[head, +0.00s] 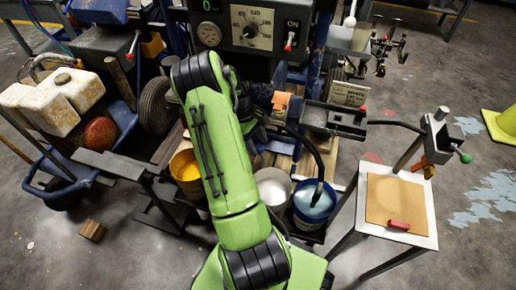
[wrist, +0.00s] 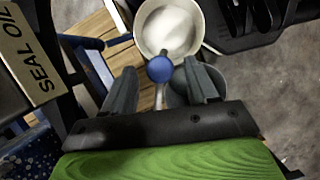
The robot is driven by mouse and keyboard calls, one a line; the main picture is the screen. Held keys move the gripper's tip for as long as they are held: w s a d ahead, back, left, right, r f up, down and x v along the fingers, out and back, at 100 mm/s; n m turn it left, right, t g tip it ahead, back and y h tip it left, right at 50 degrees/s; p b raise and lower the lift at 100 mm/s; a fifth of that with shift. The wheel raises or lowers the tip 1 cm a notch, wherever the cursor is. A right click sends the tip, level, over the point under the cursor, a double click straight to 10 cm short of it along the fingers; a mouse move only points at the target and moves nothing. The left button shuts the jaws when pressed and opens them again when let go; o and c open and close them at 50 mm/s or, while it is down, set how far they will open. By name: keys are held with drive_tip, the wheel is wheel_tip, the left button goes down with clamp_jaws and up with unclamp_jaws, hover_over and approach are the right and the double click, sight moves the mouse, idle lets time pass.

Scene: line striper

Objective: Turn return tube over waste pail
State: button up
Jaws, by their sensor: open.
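In the wrist view my gripper (wrist: 160,69) is open, with one finger on each side of a blue ball knob (wrist: 159,69). A short metallic tube or stem (wrist: 160,97) runs from the knob down between the fingers; I take it as the return tube. No finger visibly closes on the knob. A pale pail (wrist: 139,30) with whitish contents lies beyond the knob, and a darker grey round vessel shows partly behind the right finger. In the head view my arm hides the gripper and knob. A grey-white pail (head: 273,187) and a blue pail (head: 314,205) stand there; which is the waste pail I cannot tell.
A black hose (head: 318,160) curves into the blue pail. A yellow-paint pail (head: 187,167) stands left of my arm. A side table (head: 428,235) is at right, a control panel (head: 252,25) behind. The "SEAL OIL" sign (wrist: 30,55) is close at the wrist view's left.

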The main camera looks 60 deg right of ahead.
drive_tip(key=shift+s+f, duration=0.2)
drive_tip(key=shift+f, duration=0.35)
drive_tip(key=shift+r, duration=0.1)
clamp_jaws()
drive_tip(key=shift+w+a, duration=0.1)
